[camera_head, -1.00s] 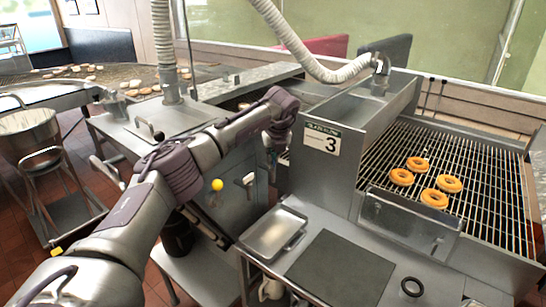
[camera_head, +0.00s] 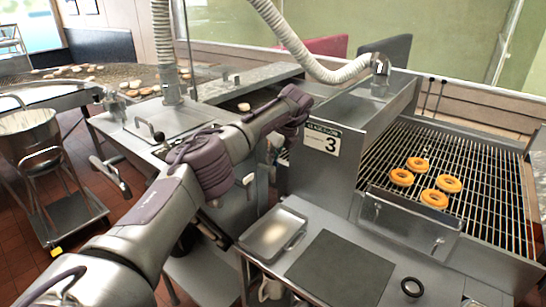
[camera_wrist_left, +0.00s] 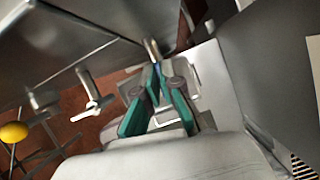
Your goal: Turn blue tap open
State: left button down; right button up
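My left arm reaches over to the side of the fryer station, and my left gripper (camera_head: 272,149) is small and partly hidden beside the numbered metal panel. In the left wrist view its green fingers (camera_wrist_left: 157,70) converge on a metal stub (camera_wrist_left: 152,48), with a small trace of blue between the tips. I cannot tell whether the fingers grip it. No blue tap shows clearly. A plain metal tap handle (camera_wrist_left: 95,104) sits to the left of the fingers, and a yellow ball (camera_wrist_left: 13,132) is farther left. My right gripper is not in view.
The panel marked 3 (camera_head: 322,138) stands close to the gripper's right. A metal tray (camera_head: 272,235) and a dark mat (camera_head: 340,272) lie on the front counter. Doughnuts (camera_head: 434,198) rest on the wire grate (camera_head: 485,185). A bowl on a wheeled stand (camera_head: 30,133) is at left.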

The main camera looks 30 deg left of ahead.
pick_arm(q)
jog(key=shift+r, duration=0.15)
jog(key=c, duration=1.3)
grip_release()
jog(key=shift+c, duration=0.2)
jog(key=v, duration=1.2)
